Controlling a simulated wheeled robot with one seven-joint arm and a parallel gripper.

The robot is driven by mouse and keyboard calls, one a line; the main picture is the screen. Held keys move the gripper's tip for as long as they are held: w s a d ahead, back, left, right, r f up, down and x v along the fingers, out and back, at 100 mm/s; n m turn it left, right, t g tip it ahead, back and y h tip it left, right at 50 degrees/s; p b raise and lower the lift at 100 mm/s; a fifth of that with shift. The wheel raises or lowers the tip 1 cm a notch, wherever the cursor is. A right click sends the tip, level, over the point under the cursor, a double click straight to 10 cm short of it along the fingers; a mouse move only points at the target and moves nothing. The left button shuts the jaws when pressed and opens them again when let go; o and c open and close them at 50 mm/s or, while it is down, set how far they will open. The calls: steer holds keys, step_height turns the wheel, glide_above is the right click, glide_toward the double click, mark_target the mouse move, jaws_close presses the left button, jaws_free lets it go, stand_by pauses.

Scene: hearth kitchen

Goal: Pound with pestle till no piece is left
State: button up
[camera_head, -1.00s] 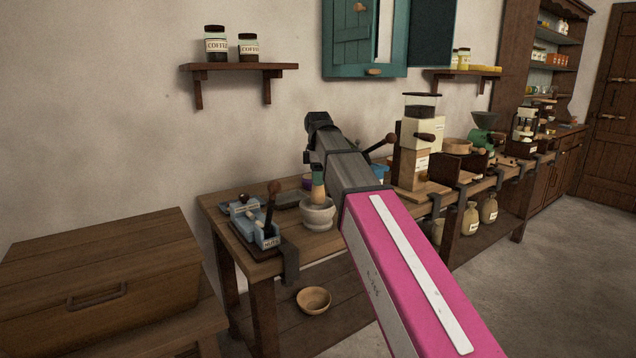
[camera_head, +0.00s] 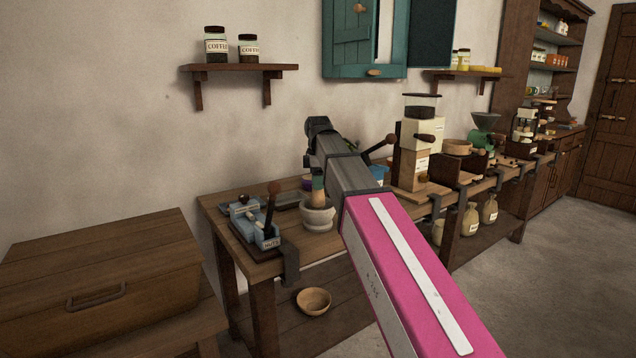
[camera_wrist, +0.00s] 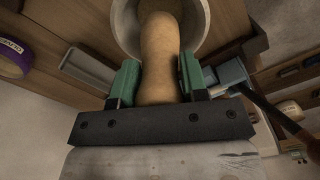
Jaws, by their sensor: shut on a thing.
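The pestle (camera_wrist: 159,60) is pale and wooden, held between the green pads of my gripper (camera_wrist: 158,82) in the wrist view. My gripper is shut on it. The grey stone mortar (camera_head: 318,218) stands on the workbench, and its rim shows in the wrist view (camera_wrist: 203,30). The pestle also shows upright in the head view (camera_head: 318,190), its lower end inside the mortar. The inside of the mortar is mostly hidden, so I cannot tell whether any pieces lie in it.
A blue lever tool (camera_head: 256,228) stands left of the mortar on the workbench (camera_head: 290,262). A tall grinder (camera_head: 418,150) stands to the right. A wooden bowl (camera_head: 314,300) sits on the lower shelf.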

steer(key=shift+r, duration=3.3)
